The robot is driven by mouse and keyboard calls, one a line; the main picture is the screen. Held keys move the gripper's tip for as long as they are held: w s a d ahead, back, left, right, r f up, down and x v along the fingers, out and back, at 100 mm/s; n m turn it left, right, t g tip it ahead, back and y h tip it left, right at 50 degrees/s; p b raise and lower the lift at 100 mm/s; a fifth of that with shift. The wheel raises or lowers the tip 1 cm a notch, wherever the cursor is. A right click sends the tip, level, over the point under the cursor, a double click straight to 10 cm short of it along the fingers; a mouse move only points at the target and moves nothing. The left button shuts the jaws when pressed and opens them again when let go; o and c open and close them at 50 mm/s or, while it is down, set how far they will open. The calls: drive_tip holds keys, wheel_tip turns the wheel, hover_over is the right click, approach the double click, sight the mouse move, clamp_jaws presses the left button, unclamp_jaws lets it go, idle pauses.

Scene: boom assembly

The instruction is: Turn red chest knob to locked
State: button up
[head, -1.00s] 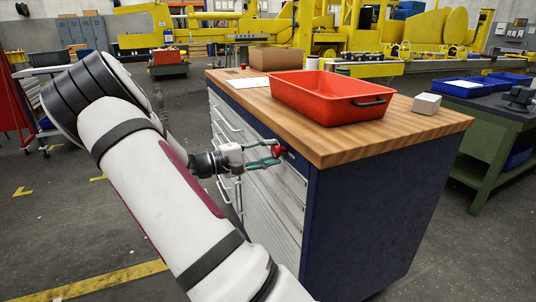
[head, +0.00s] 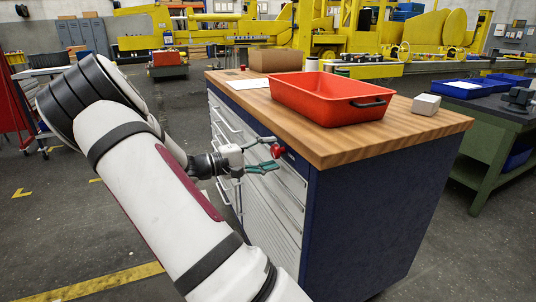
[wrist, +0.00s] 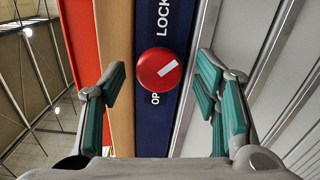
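The red knob (wrist: 159,69) sits on the dark blue strip of the chest front, with a white mark slanting across its face. White lettering beside it reads "LOCK" above and "OP" below, partly covered by the knob. In the head view the knob (head: 276,151) is near the top edge of the chest (head: 365,215). My gripper (wrist: 159,80) is open, its teal-padded fingers apart on both sides of the knob in the wrist view. In the head view my gripper (head: 270,154) is close in front of the knob; contact cannot be told.
A red tray (head: 325,108), a cardboard box (head: 276,60) and a small whitish block (head: 426,104) stand on the wooden top (head: 400,130). Drawer handles (head: 228,122) stick out along the chest front. A green bench (head: 490,150) stands to the right.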

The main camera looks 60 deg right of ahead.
drive_tip(key=shift+w+a, duration=0.1)
drive_tip(key=v, duration=1.1)
drive_tip(key=shift+a, duration=0.4)
drive_tip(key=shift+w, duration=0.1)
drive_tip(key=s+a+r+n+t+y, duration=0.25)
drive_tip(key=s+a+t+y, duration=0.4)
drive_tip(key=s+a, duration=0.8)
drive_tip(key=s+a+r+n+t+y, duration=0.2)
drive_tip(key=s+a+n+t+y, duration=0.15)
drive_tip(key=s+a+y, duration=0.8)
drive_tip(key=s+a+r+t+h+p, duration=0.1)
drive_tip(key=a+r+t+h+p, duration=0.1)
drive_tip(key=r+p, duration=1.4)
drive_tip(key=shift+a+r+m+t+h, duration=0.3)
drive_tip(key=shift+a+r+t+h, duration=0.1)
drive_tip(key=shift+a+r+t, duration=0.45)
